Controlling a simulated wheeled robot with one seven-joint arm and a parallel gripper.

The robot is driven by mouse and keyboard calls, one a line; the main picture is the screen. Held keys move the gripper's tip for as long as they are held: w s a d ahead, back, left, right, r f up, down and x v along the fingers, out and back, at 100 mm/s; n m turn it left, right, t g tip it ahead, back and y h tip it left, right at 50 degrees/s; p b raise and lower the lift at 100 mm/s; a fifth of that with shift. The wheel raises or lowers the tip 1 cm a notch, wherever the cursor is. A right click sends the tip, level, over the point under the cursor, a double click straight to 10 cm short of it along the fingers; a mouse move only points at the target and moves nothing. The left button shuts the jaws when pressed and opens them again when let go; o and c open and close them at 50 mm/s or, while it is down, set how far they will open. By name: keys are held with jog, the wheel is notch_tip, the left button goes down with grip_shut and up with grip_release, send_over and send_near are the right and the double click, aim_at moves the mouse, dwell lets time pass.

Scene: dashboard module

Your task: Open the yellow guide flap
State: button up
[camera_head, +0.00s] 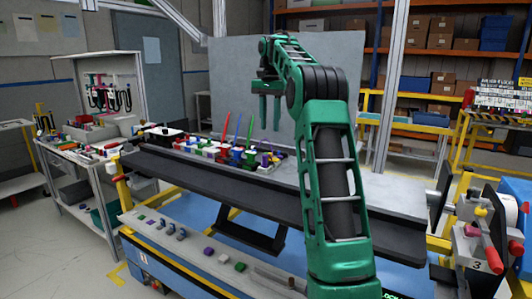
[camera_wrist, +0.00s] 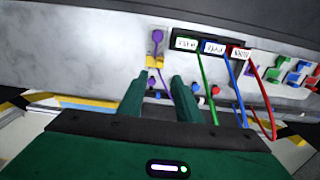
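In the wrist view a small yellow piece (camera_wrist: 154,62), which looks like the yellow guide flap, sits on the pale panel below a purple plug (camera_wrist: 157,37). A thin purple cable (camera_wrist: 166,88) runs down from it between my fingers. My gripper (camera_wrist: 159,80) is open, with one green finger on each side and nothing held. The yellow piece shows just beyond the fingertips; I cannot tell the exact gap or the flap's angle. In the head view my gripper (camera_head: 265,124) points down above the dashboard module (camera_head: 215,152). I cannot make out the flap there.
Green (camera_wrist: 206,85), blue (camera_wrist: 234,85) and red (camera_wrist: 262,95) cables rise to the right of my fingers, near a dark block with labels (camera_wrist: 212,46). Several coloured connectors lie further right. A long dark beam (camera_head: 190,178) runs along the module's front.

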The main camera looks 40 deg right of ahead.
notch_tip(320, 180, down, 11)
jog(key=shift+r, duration=0.15)
dwell(0.4)
jog(key=shift+c, duration=0.7)
